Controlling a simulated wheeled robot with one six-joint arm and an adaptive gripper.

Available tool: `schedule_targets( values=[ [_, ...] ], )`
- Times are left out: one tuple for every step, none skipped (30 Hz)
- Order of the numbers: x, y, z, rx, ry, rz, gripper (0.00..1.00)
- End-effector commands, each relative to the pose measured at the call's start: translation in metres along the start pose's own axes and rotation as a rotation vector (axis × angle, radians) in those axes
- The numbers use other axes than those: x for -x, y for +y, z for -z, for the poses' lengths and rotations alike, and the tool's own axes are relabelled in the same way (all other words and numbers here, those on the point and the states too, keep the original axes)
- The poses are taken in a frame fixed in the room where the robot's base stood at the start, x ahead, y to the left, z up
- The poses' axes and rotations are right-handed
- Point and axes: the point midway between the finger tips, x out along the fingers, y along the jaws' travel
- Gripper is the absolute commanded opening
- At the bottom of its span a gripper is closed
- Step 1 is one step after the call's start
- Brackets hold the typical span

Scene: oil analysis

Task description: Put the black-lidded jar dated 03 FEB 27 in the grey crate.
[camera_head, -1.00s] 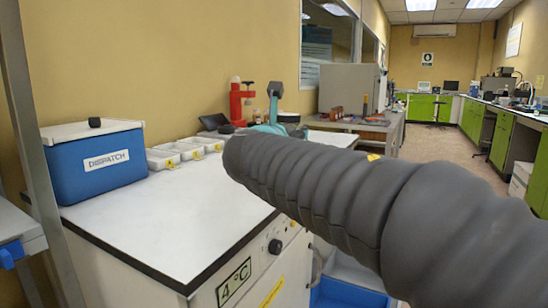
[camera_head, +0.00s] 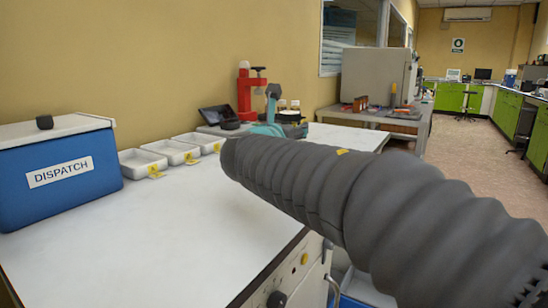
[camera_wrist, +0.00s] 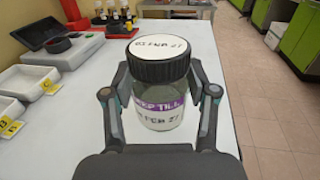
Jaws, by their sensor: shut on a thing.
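A clear glass jar with a black-rimmed lid (camera_wrist: 160,70) stands upright between the fingers of my gripper (camera_wrist: 159,92) in the wrist view. My gripper is shut on it, one finger on each side. The lid's white top bears handwriting ending in what looks like "FEB 27", partly blurred. The jar's label (camera_wrist: 160,106) has a purple band reading "KEEP TILL" and a handwritten date below; its day cannot be read surely. I cannot identify the grey crate in any view.
A white bench top (camera_head: 165,230) holds a blue DISPATCH box (camera_head: 60,165), several small white trays with yellow tags (camera_head: 172,150) and a red stand (camera_head: 246,95) at the back. A bench with a grey cabinet (camera_head: 375,75) stands beyond. The aisle floor (camera_head: 470,150) at right is clear.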

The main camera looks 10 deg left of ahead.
Motion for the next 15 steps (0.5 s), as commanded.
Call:
schedule_targets(
  values=[
    [-0.002,0.011,0.006,0.001,0.0,-0.001,0.09],
    [-0.004,0.017,0.01,0.002,0.0,0.0,0.09],
    [-0.005,0.025,0.014,0.002,0.0,-0.001,0.09],
    [-0.006,0.03,0.018,0.002,0.001,-0.001,0.09],
    [-0.007,0.035,0.021,0.001,0.0,0.0,0.09],
    [-0.009,0.041,0.025,0.001,0.0,0.001,0.09],
    [-0.01,0.045,0.027,0.001,0.0,0.002,0.09],
    [-0.011,0.049,0.029,0.001,-0.001,0.003,0.09],
    [-0.012,0.053,0.032,0.0,-0.001,0.003,0.09],
    [-0.012,0.056,0.034,0.0,-0.001,0.003,0.09],
    [-0.013,0.058,0.035,-0.001,-0.002,0.003,0.09],
    [-0.013,0.059,0.036,-0.002,-0.002,0.003,0.09],
    [-0.013,0.06,0.037,-0.002,-0.002,0.004,0.09],
    [-0.014,0.061,0.038,-0.001,-0.002,0.004,0.09],
    [-0.014,0.061,0.041,0.0,-0.002,0.005,0.09]
  ],
)
